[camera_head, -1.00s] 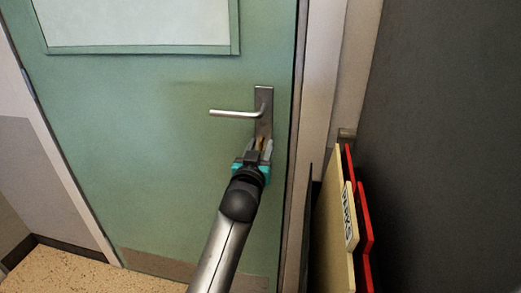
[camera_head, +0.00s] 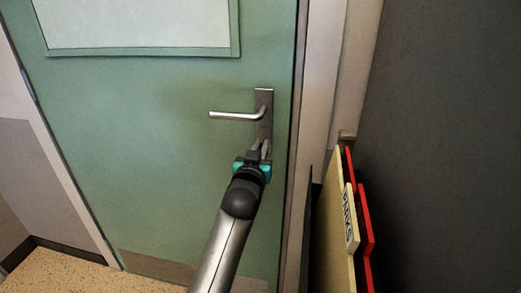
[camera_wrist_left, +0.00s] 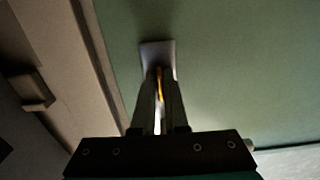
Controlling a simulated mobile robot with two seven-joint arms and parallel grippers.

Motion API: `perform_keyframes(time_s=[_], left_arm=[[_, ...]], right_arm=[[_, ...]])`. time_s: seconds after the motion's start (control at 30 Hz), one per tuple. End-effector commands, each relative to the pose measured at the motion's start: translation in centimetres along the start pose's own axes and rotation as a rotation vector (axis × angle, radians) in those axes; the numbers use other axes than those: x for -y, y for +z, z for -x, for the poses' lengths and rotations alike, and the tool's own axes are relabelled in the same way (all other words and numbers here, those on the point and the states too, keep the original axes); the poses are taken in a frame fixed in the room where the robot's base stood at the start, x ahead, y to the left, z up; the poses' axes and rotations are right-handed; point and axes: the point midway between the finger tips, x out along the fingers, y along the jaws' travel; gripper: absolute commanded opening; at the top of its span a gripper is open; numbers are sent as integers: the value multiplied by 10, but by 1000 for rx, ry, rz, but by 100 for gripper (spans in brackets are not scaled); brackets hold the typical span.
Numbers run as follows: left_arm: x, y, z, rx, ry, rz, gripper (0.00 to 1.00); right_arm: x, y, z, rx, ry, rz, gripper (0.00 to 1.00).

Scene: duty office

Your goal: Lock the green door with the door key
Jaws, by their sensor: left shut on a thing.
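The green door (camera_head: 150,130) is closed in its frame, with a lever handle (camera_head: 235,115) pointing left from a metal plate (camera_head: 264,105). My left gripper (camera_head: 261,147) is at the lower part of this plate, below the lever. In the left wrist view its fingers are shut on the brass-coloured door key (camera_wrist_left: 160,84), a thin strip of which shows between them. The key points at the plate (camera_wrist_left: 156,50); its tip and the keyhole are hidden, so how deep it sits I cannot tell. My right gripper is not in view.
A pale door frame (camera_head: 318,100) stands close to the right of the plate. Further right are cream and red boards (camera_head: 338,225), one labelled, beside a dark wall (camera_head: 450,130). Speckled floor (camera_head: 70,270) shows at lower left.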

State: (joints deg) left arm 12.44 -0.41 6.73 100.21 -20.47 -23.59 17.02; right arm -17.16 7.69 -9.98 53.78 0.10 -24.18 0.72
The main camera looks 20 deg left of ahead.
Motion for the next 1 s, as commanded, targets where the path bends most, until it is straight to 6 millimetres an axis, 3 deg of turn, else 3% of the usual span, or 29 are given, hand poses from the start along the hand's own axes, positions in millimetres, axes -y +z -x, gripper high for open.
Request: perform_keyframes(time_s=[0.27,0.7,1.0], left_arm=[[0,0,0,1,0,-22,0],[0,-1,0,2,0,-535,0],[0,0,0,1,0,-561,0]], right_arm=[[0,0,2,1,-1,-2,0],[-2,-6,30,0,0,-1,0],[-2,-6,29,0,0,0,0]])
